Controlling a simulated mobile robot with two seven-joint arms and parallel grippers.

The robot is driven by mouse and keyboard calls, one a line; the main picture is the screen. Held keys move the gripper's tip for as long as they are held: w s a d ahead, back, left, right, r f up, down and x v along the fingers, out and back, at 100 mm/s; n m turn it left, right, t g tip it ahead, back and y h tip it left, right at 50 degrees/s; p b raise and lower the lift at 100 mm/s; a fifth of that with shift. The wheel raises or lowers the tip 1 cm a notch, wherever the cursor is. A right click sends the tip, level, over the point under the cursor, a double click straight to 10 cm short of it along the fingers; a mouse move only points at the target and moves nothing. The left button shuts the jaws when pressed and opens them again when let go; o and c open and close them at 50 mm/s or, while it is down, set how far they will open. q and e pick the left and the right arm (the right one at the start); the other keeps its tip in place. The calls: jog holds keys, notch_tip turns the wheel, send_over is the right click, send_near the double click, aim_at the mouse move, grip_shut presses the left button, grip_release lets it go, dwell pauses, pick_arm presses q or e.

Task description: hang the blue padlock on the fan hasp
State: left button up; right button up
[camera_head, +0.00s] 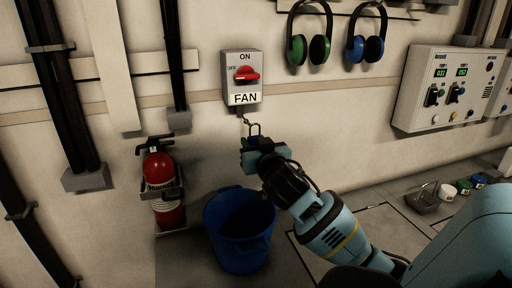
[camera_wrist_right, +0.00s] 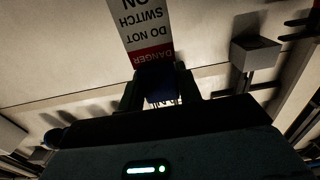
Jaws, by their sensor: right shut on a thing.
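The fan switch box (camera_head: 242,90) is on the wall, labelled FAN, with a red handle turned sideways. A small hasp (camera_head: 246,120) hangs below it. My right gripper (camera_head: 254,144) is just below the hasp and shut on the blue padlock. The padlock's shackle (camera_head: 255,129) sticks up above the fingers, close to the hasp; I cannot tell whether they touch. In the right wrist view the dark blue padlock body (camera_wrist_right: 157,82) sits between the fingers. My left gripper is not in view.
A danger tag (camera_wrist_right: 146,28) shows upside down beyond the padlock in the wrist view. A blue bucket (camera_head: 240,232) and a fire extinguisher (camera_head: 164,188) are below left. Ear defenders (camera_head: 309,38) hang above right. A control panel (camera_head: 445,88) is at right.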

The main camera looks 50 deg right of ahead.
jog(key=shift+b+x, duration=0.55)
jog(key=shift+x, duration=1)
jog(key=shift+w+d+f+b, duration=0.1)
jog(key=shift+w+d+f, duration=0.15)
jog(key=shift+w, duration=0.2)
jog(key=shift+w+d+f+b, duration=0.15)
jog(key=shift+w+d, duration=0.15)
jog(key=shift+w, duration=0.2)
jog(key=shift+w+d+f+b, duration=0.1)
jog(key=shift+w+d+f, duration=0.15)
jog(key=shift+w, duration=0.2)
jog(key=o, duration=1.2)
jog(key=shift+f, duration=0.1)
jog(key=shift+c, duration=0.2)
jog(key=v, duration=0.7)
jog(key=shift+s+a, duration=0.2)
jog(key=shift+s, duration=0.15)
